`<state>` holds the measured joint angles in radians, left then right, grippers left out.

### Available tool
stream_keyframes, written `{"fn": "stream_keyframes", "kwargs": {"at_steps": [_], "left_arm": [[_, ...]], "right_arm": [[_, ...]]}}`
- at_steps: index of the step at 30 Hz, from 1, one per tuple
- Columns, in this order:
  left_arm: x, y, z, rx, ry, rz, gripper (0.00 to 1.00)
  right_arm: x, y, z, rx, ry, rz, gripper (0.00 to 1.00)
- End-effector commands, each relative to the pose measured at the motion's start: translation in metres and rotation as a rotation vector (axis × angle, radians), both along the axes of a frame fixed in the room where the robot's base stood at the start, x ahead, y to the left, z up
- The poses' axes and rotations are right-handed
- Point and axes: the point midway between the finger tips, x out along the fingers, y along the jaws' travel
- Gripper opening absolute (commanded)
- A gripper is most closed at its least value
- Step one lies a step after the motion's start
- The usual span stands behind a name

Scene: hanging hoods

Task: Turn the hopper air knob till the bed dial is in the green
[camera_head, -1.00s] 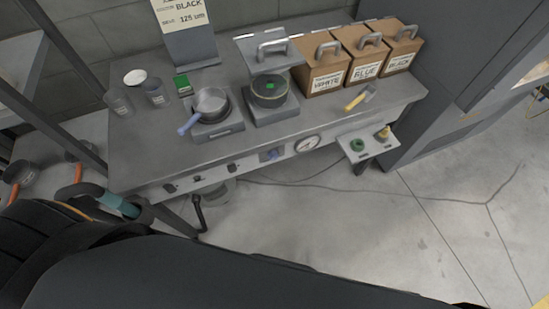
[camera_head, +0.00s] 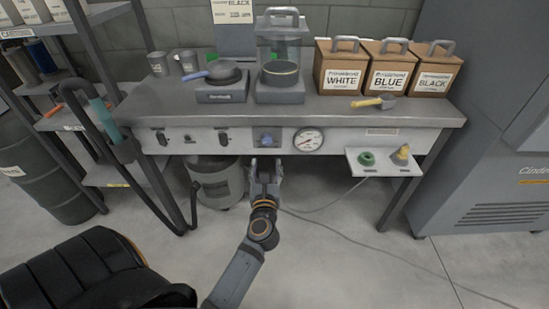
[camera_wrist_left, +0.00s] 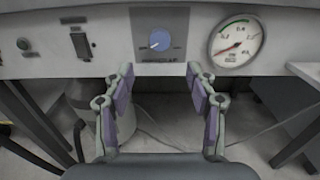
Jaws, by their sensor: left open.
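The hopper air knob (camera_head: 266,139) is a blue round knob on a grey plate on the bench's front panel; it also shows in the left wrist view (camera_wrist_left: 160,41) with a white pointer mark. The round white bed dial (camera_head: 308,140) is just right of it. My right gripper is not in view.
Switches (camera_head: 160,138) sit left of the knob. A small shelf (camera_head: 385,168) with a green ring and a yellow piece juts out at right. A grey bin (camera_head: 216,183) stands under the bench. Boxes and a clear hopper (camera_head: 281,50) stand on top.

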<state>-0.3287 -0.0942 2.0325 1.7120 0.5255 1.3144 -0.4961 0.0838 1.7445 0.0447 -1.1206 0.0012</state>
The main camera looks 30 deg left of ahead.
Motion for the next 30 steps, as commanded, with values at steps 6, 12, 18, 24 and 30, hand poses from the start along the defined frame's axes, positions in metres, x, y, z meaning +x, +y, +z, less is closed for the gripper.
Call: {"fn": "stream_keyframes", "kwargs": {"at_steps": [6, 12, 18, 24, 30], "left_arm": [[0.029, 0.017, 0.003, 0.01, -0.001, -0.004, 0.57], [0.065, 0.039, 0.002, 0.01, 0.0, -0.003, 0.57], [0.085, 0.052, 0.0, 0.008, 0.004, -0.004, 0.57], [0.089, 0.054, 0.0, 0.007, 0.003, -0.003, 0.57], [0.088, 0.053, 0.0, 0.008, 0.004, -0.003, 0.46]], "right_arm": [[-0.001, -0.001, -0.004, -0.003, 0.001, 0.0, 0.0], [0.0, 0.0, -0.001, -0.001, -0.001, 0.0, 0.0], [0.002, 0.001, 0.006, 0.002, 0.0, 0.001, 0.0], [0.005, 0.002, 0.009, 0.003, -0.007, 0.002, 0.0], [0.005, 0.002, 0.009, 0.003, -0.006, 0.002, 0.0]]}}
